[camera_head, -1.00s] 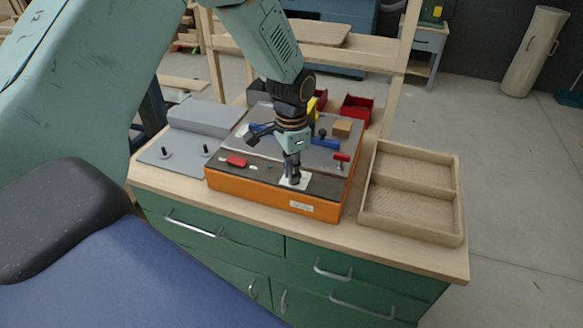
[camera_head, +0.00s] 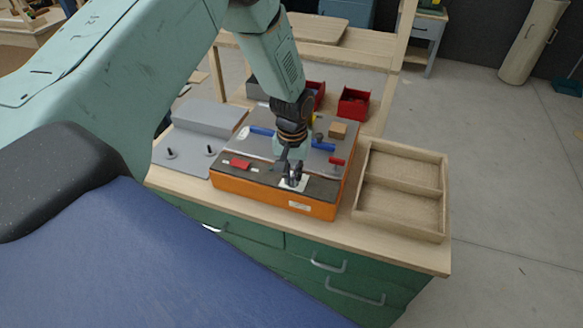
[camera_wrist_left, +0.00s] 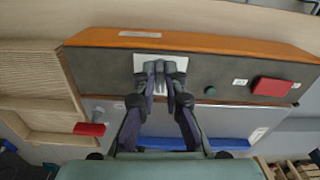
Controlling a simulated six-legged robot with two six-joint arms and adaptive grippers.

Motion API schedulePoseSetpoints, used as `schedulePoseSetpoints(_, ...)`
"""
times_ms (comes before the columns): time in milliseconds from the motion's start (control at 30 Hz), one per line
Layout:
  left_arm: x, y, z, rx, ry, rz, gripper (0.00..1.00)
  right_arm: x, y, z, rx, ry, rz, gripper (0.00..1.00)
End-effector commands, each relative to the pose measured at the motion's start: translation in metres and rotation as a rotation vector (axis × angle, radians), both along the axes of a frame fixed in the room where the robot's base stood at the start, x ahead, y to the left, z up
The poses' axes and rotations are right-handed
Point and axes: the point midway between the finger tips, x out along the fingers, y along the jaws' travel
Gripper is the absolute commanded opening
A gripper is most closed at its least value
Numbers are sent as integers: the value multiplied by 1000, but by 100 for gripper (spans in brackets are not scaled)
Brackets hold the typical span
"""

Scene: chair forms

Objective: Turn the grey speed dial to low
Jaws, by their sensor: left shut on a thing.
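The orange-sided machine (camera_head: 272,192) with a dark front strip sits on the workbench. The grey speed dial (camera_wrist_left: 160,82) stands on a white plate (camera_head: 300,186), which also shows in the left wrist view (camera_wrist_left: 148,63). My left gripper (camera_head: 292,180) points down at the plate, its fingers closed around the dial. In the left wrist view the fingertips (camera_wrist_left: 160,85) press on both sides of it and hide most of it. Which way the dial points cannot be told. My right gripper is out of view.
A red switch (camera_head: 240,164) lies left of the dial, and a red-handled part (camera_head: 337,161) right of it. A blue bar (camera_head: 323,146) lies behind. An empty wooden tray (camera_head: 402,188) stands to the right. Red bins (camera_head: 354,103) are at the back.

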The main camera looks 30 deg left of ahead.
Motion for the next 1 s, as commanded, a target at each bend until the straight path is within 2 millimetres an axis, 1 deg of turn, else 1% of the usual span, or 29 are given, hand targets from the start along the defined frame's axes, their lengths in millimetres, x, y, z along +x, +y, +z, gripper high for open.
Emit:
schedulePoseSetpoints(33, -3, -1, 2, 0, 9, 44, 0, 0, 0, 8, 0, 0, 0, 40)
schedulePoseSetpoints(100, -2, -1, 2, 0, 6, 111, 0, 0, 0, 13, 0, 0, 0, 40)
schedulePoseSetpoints(600, 0, -4, 1, 2, 7, 557, 0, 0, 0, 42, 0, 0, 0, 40)
schedulePoseSetpoints(800, 0, -5, 0, 2, 7, 682, 0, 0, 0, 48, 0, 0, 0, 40)
schedulePoseSetpoints(1000, 1, -5, 0, 1, 6, 762, 0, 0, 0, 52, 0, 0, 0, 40)
